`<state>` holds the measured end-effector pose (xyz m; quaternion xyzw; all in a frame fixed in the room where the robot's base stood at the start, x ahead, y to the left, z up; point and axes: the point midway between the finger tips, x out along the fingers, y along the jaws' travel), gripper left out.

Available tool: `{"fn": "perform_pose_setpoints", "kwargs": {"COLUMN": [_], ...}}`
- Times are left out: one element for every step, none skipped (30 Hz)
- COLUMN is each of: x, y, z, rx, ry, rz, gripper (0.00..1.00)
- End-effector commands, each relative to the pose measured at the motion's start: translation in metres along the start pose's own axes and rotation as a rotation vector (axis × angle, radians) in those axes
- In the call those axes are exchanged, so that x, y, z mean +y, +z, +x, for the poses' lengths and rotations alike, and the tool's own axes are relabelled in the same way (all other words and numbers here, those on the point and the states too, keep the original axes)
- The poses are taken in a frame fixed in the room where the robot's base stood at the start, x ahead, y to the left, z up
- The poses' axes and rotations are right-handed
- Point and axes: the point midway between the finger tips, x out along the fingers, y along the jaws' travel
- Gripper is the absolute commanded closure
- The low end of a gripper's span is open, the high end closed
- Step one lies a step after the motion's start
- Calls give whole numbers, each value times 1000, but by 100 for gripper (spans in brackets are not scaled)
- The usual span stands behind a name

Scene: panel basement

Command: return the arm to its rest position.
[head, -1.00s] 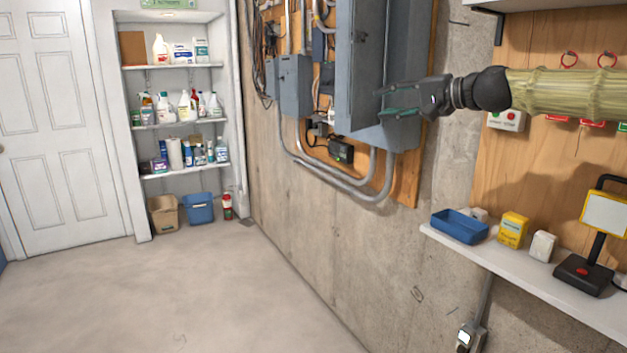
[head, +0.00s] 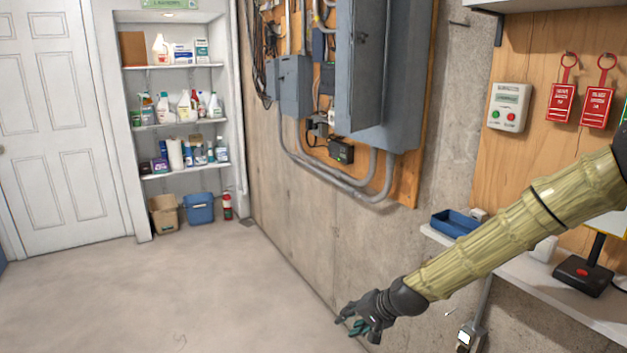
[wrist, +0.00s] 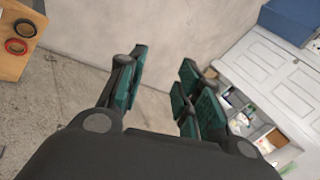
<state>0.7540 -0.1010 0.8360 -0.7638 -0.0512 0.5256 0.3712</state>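My gripper (head: 357,324) hangs low at the bottom of the head view, right of the centre, in front of the concrete wall and over the floor. My arm, in a tan ribbed sleeve, slopes down to it from the right edge. In the wrist view my gripper (wrist: 158,92) shows two dark fingers with green pads, set well apart. Nothing is between them, so it is open and empty.
A white shelf (head: 560,290) juts from the wall under the arm, with a blue tray (head: 455,223) and a black-based device (head: 583,275). A grey electrical panel (head: 405,75) hangs higher up. Storage shelves (head: 180,122) stand at the back left. The floor (head: 180,290) is clear.

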Motion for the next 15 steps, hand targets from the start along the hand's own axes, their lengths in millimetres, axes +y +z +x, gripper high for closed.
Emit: {"fn": "perform_pose_setpoints", "kwargs": {"x": [22, 35, 52, 65, 79, 95, 109, 122, 140, 152, 165, 183, 196, 209, 226], "y": [20, 30, 44, 55, 66, 80, 92, 103, 118, 129, 141, 156, 168, 179, 195], "z": [12, 17, 24, 29, 33, 38, 40, 43, 46, 47, 47, 48, 47, 46, 44], "rx": [-16, -23, -32, -39, -46, -56, -64, -71, -84, -91, -101, -113, -123, -133, -146], "ry": [37, 57, 84, 104, 124, 150, 170, 190, 216, 236, 255, 281, 301, 320, 346], "rz": [-12, -19, -31, -40, -48, -61, -70, -81, -95, -107, -118, -132, -144, -156, -174], "gripper": [66, 66, 66, 66, 66, 66, 66, 66, 66, 66, 66, 66, 66, 66, 66]}}
